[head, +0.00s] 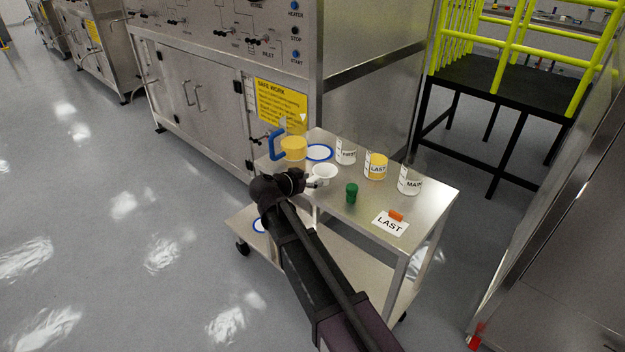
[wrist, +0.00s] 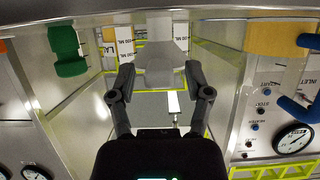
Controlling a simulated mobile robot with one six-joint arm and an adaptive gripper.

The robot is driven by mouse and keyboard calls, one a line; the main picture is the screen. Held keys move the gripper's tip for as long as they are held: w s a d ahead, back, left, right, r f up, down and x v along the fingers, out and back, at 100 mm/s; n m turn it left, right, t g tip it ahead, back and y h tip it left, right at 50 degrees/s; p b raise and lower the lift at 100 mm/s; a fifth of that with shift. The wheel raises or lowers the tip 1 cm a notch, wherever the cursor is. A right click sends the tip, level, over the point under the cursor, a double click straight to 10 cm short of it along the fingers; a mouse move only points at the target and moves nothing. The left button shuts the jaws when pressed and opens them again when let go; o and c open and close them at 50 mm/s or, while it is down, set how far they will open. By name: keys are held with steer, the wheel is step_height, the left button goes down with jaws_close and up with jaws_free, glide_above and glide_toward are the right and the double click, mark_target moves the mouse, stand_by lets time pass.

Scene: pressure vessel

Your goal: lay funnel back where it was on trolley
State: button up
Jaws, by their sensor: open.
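The white funnel (head: 324,174) is at the near left part of the trolley top (head: 432,197), between the jug and the green bottle. In the wrist view the funnel (wrist: 160,62) shows as a pale shape just ahead of and between my fingertips. My gripper (head: 308,184) is low beside the funnel in the head view. In the wrist view my gripper (wrist: 159,76) is open, with one finger on each side of the funnel. I cannot tell whether a finger touches it, and its underside is hidden.
On the trolley are a jug of yellow liquid (head: 293,148) with a blue handle, a blue-rimmed round item (head: 319,152), a FIRST beaker (head: 346,152), a yellow LAST beaker (head: 376,168), a MAIN beaker (head: 410,182), a green bottle (head: 351,193) and a LAST card (head: 388,224) with an orange piece.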

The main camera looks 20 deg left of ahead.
steer(key=p+v, duration=0.4)
steer(key=v, duration=0.7)
steer(key=shift+s, duration=0.25)
